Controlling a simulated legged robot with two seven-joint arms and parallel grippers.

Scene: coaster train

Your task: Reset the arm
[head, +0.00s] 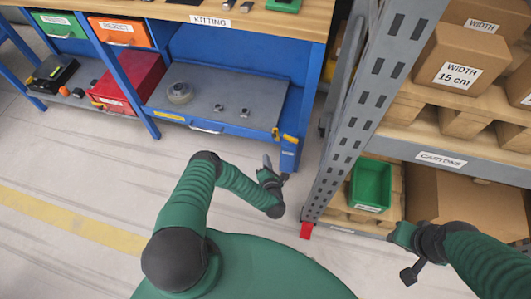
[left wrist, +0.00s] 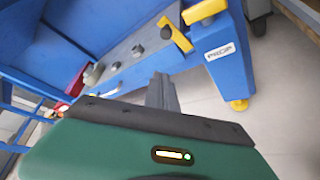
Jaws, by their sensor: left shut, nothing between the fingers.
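My left arm is green with black joints and reaches forward in the head view. Its gripper (head: 268,168) is shut and empty, in the air before the blue kitting bench (head: 240,130). In the left wrist view the shut fingers (left wrist: 162,92) point towards the bench's blue leg (left wrist: 228,62). My right gripper (head: 408,274) is at the lower right, below the carton rack; it is small and dark, and I cannot tell whether its jaws are open.
A grey rack post (head: 365,100) stands close to the right of my left gripper. The rack holds cartons (head: 462,58) and a green bin (head: 371,186). A red toolbox (head: 130,82) is on the bench's lower shelf. The floor (head: 90,165) at left is clear.

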